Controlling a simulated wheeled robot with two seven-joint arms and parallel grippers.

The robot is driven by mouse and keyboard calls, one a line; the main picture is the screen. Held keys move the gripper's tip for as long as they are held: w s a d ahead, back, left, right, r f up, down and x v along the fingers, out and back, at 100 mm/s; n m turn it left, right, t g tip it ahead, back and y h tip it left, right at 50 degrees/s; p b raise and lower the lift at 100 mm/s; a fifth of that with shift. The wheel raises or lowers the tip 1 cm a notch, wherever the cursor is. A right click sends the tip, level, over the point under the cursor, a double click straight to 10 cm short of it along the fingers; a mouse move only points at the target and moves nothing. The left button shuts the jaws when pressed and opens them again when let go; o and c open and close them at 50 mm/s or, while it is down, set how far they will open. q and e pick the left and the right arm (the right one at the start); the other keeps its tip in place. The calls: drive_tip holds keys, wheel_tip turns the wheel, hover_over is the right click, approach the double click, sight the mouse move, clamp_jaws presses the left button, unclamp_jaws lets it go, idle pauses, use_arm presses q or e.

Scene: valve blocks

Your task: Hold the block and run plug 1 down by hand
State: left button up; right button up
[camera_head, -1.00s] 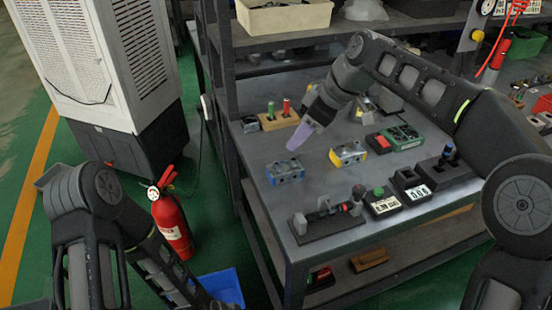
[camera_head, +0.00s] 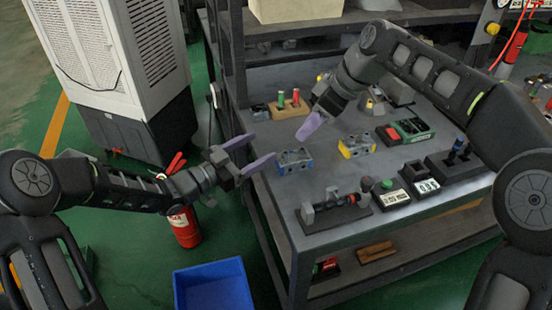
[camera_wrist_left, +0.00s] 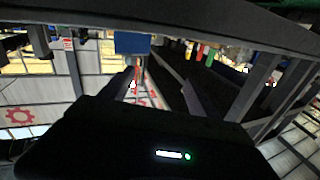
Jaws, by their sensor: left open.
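A blue valve block (camera_head: 294,160) with holes in its top sits on the left part of the grey table. A yellow valve block (camera_head: 357,147) sits to its right. A wooden stand (camera_head: 288,108) behind them holds a green-topped plug (camera_head: 281,97) and a red-topped plug (camera_head: 295,96). I cannot tell which is plug 1. My left gripper (camera_head: 264,147) is open and empty at the table's left edge, its purple fingers pointing at the blue block; in the left wrist view nothing sits between the fingers (camera_wrist_left: 160,82). My right gripper (camera_head: 310,126) hovers above and behind the blocks; its finger gap is hidden.
A clamp-like fixture (camera_head: 334,206) stands at the table's front. Black boxes (camera_head: 390,193), a green case (camera_head: 409,129) and a joystick box (camera_head: 459,160) occupy the right. A shelf post (camera_head: 232,70) rises behind my left gripper. A blue bin (camera_head: 213,287) stands on the floor.

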sight(309, 155)
use_arm(q)
drive_tip(key=d+m+g, duration=0.1)
drive_tip(key=d+m+g+h, duration=0.1)
drive_tip(key=d+g, duration=0.1)
drive_tip(key=s+d+f+g, duration=0.1)
drive_tip(key=g, duration=0.1)
drive_tip(key=shift+d+m+h, duration=0.3)
drive_tip(key=shift+m+h, duration=0.1)
drive_tip(key=shift+d+f+g, duration=0.25)
drive_tip(key=shift+f+g, duration=0.25)
drive_tip(key=shift+g, duration=0.2)
drive_tip(key=shift+d, duration=0.1)
drive_tip(key=shift+x, duration=3.8)
drive_tip(key=shift+f, duration=0.1)
clamp_jaws()
